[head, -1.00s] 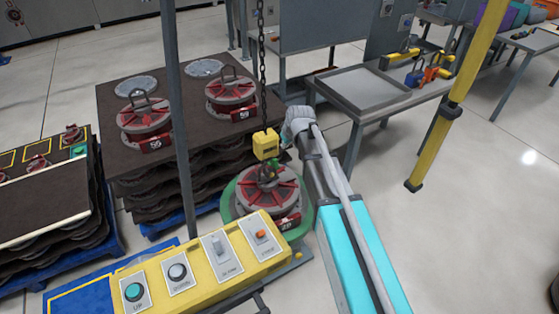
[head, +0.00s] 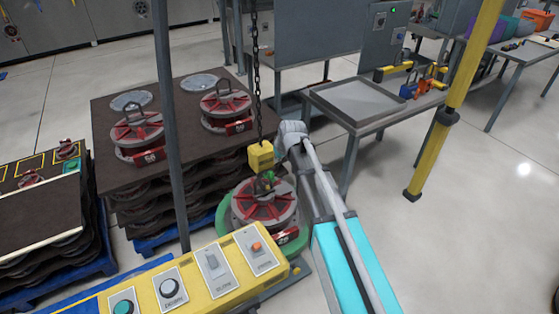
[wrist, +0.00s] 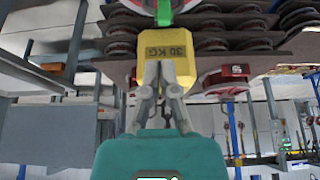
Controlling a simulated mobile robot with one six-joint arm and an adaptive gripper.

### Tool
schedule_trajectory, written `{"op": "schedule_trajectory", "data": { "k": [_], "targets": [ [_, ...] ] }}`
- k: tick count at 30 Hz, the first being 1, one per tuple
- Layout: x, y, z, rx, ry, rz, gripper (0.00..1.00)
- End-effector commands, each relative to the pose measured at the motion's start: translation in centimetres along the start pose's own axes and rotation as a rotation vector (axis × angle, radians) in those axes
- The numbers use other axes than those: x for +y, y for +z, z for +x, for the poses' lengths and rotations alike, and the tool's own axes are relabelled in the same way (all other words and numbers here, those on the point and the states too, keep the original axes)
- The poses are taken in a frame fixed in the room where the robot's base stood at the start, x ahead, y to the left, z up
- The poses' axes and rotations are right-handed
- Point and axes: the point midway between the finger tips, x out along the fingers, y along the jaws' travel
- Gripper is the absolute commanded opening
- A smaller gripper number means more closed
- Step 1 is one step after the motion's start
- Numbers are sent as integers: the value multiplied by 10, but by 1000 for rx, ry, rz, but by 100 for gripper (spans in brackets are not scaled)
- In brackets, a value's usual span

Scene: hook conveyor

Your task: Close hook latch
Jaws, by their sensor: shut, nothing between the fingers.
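The yellow hook block (head: 261,157) hangs from a dark chain, just above a round grey-and-red part (head: 265,203) on a green ring. The hook (head: 266,181), with green and dark parts, is under the block at the part's top; its latch is too small to make out. In the wrist view the block (wrist: 170,62) reads "30 KG", with a green-and-red hook portion (wrist: 163,10) at the top edge. My gripper (wrist: 161,68) is shut and empty, its fingertips in front of the block; I cannot tell whether they touch. In the head view my wrist is right of the block.
A yellow control box (head: 205,280) with buttons stands in front. A grey post (head: 169,120) rises at the left, and a yellow post (head: 460,90) at the right. Stacked dark boards (head: 110,182) carry more red parts. A grey table (head: 360,101) is behind my arm. Floor at right is clear.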

Motion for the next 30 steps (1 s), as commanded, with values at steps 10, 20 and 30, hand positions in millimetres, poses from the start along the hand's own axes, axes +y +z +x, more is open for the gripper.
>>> {"op": "schedule_trajectory", "data": {
  "k": [10,20,30],
  "targets": [
    [0,1,34,0,0,-1,0],
    [-1,1,62,0,0,-2,0],
    [-2,12,86,0,-1,-2,0]
  ]
}}
